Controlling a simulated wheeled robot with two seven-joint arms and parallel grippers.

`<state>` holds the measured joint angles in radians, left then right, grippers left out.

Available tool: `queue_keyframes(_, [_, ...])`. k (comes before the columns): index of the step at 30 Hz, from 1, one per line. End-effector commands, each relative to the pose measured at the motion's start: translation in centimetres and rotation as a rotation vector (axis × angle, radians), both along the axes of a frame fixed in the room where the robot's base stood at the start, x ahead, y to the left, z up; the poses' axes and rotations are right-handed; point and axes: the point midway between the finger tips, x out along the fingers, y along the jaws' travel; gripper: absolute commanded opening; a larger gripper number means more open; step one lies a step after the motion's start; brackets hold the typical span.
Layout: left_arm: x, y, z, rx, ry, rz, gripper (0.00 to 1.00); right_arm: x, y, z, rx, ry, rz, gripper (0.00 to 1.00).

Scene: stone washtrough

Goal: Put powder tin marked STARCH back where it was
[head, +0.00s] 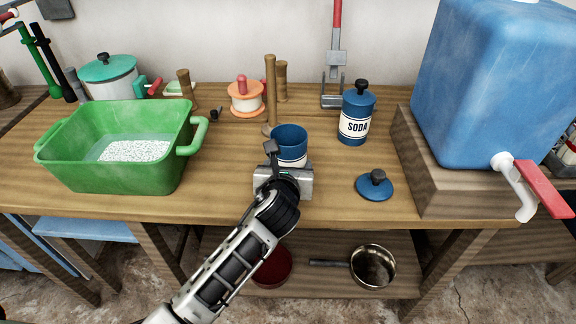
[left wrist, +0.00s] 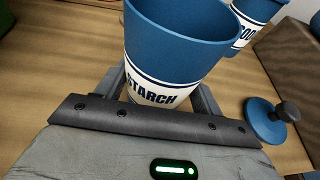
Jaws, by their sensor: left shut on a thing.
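The powder tin marked STARCH (head: 290,139) is blue with a white label band, and its top is open. Its label reads STARCH in the left wrist view (left wrist: 170,60). My left gripper (head: 283,170) is shut on the tin, with a finger on either side of it. The tin is upright at the worktop; I cannot tell whether its base touches the wood. A blue lid with a dark knob (head: 375,185) lies on the worktop to the right, also in the left wrist view (left wrist: 266,122). My right gripper is not in view.
A lidded blue SODA tin (head: 355,117) stands behind and right. A green basin (head: 115,176) with white granules in water is at left. A blue tank (head: 490,80) with a red-handled tap is at right. Wooden tools and a metal clamp stand behind.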

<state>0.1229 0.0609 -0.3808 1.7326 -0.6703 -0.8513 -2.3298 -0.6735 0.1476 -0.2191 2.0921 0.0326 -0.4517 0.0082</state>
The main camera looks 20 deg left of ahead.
Motion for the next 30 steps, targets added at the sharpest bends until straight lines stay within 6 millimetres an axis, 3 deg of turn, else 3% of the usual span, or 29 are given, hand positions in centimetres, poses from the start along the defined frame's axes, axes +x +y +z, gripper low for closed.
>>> queue_keyframes(4, [0.0, 0.0, -0.2, 0.001, -0.001, 0.000, 0.41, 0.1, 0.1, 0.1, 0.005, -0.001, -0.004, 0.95])
queue_keyframes(5, [0.0, 0.0, -0.3, 0.000, -0.001, 0.000, 0.73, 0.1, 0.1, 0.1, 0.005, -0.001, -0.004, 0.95])
queue_keyframes(6, [0.0, 0.0, -0.3, 0.000, -0.001, 0.000, 0.84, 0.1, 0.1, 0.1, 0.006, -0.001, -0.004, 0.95])
queue_keyframes(7, [0.0, 0.0, -0.3, 0.000, -0.001, 0.000, 0.89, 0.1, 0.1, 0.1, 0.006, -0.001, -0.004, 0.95])
queue_keyframes(19, [-0.6, -0.1, 0.3, 0.001, 0.000, -0.001, 0.89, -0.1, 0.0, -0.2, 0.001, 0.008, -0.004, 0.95])
queue_keyframes(30, [-7.5, -1.5, 3.0, 0.000, 0.001, -0.002, 0.89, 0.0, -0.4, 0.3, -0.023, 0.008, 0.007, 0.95])
